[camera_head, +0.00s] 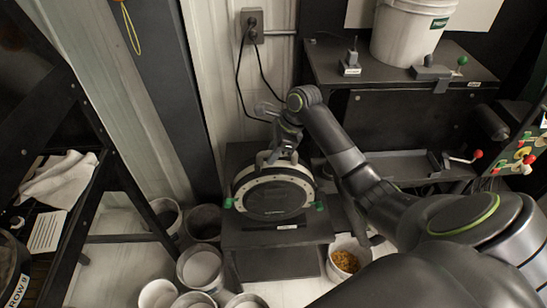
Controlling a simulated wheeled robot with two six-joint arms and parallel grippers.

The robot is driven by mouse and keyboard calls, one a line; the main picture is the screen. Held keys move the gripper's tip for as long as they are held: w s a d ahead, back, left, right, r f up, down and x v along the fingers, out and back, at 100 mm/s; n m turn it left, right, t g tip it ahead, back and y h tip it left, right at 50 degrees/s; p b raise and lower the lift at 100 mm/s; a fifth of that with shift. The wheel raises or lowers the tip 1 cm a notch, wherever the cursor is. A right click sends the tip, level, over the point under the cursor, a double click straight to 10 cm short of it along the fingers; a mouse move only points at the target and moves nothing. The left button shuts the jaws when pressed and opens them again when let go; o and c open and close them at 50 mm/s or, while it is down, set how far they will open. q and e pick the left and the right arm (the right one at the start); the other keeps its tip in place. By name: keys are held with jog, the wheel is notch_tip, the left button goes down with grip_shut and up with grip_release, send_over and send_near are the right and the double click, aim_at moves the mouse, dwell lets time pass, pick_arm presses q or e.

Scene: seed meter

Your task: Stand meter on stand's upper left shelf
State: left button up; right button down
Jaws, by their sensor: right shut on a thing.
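The seed meter (275,197) is a round dark disc with a pale ring and green knobs at its sides. It is upright, face toward me, at a low dark block (275,262) in the middle of the view. I cannot tell whether its lower edge touches the block. My right gripper (282,152) is shut on the top of the meter; its fingers are small and partly hidden. The dark stand (390,122) is at the right, and its upper shelf (325,66) has bare room at the left end. My left gripper is not in view.
A white bucket (408,32) and a small device (351,66) are on the upper shelf. Several pails stand on the floor at the lower left, and one pail of yellow grain (346,262) is right of the block. A dark rack (72,170) is at the left.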

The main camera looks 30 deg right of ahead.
jog(key=shift+w+d+r, duration=0.2)
jog(key=shift+w, duration=0.45)
jog(key=shift+s+f+p, duration=0.15)
jog(key=shift+f+p, duration=0.15)
jog(key=shift+f, duration=0.4)
jog(key=c, duration=1.8)
grip_release()
jog(key=shift+s+f, duration=0.1)
jog(key=shift+f, duration=0.2)
jog(key=o, duration=0.5)
jog(key=shift+s+a+r, duration=0.1)
jog(key=shift+s+r, duration=0.05)
jog(key=shift+s, duration=0.05)
jog(key=b+v, duration=0.2)
jog(key=v, duration=0.8)
jog(key=shift+d+r, duration=0.3)
jog(key=shift+d, duration=0.05)
jog(key=shift+s+d+r, duration=0.1)
jog(key=shift+s+r, duration=0.05)
jog(key=shift+r, duration=0.45)
